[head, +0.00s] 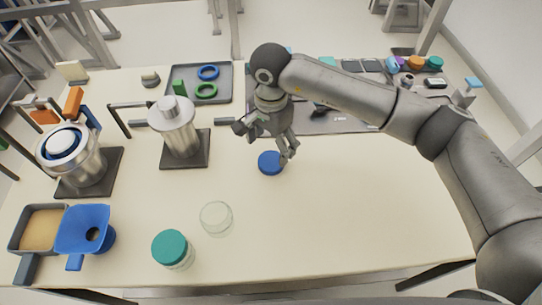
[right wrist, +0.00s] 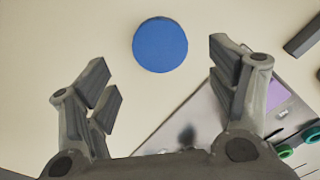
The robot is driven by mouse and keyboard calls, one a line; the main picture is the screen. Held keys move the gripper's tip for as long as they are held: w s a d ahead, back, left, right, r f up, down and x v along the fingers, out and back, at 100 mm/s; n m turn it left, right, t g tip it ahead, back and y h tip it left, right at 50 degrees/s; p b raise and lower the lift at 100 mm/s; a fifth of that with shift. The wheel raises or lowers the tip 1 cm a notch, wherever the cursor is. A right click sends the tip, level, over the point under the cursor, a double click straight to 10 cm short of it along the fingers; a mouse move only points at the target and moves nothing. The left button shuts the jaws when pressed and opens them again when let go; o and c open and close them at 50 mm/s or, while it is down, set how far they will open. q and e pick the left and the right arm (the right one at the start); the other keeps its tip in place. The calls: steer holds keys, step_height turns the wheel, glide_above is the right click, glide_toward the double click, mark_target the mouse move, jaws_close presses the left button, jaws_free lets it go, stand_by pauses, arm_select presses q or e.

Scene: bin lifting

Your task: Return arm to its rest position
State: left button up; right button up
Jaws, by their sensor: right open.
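My right arm reaches in from the right in the head view, and its gripper (head: 287,151) points down over the middle of the table. The gripper is open with nothing between its fingers; the right wrist view also shows the two fingers (right wrist: 165,75) spread apart. A round blue lid (head: 270,162) lies flat on the table just below the fingertips. In the right wrist view the blue lid (right wrist: 160,45) lies beyond the fingers, with bare table around it. My left gripper does not show.
A teal-lidded jar (head: 172,249) and a clear glass jar (head: 216,218) stand at the front. A blue funnel (head: 84,232) and metal vessels are on the left. A grey tray (head: 222,97) with rings lies at the back. The table's right front is clear.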

step_height(320, 180, up, 6)
steer(key=b, duration=0.1)
steer(key=shift+r, duration=0.25)
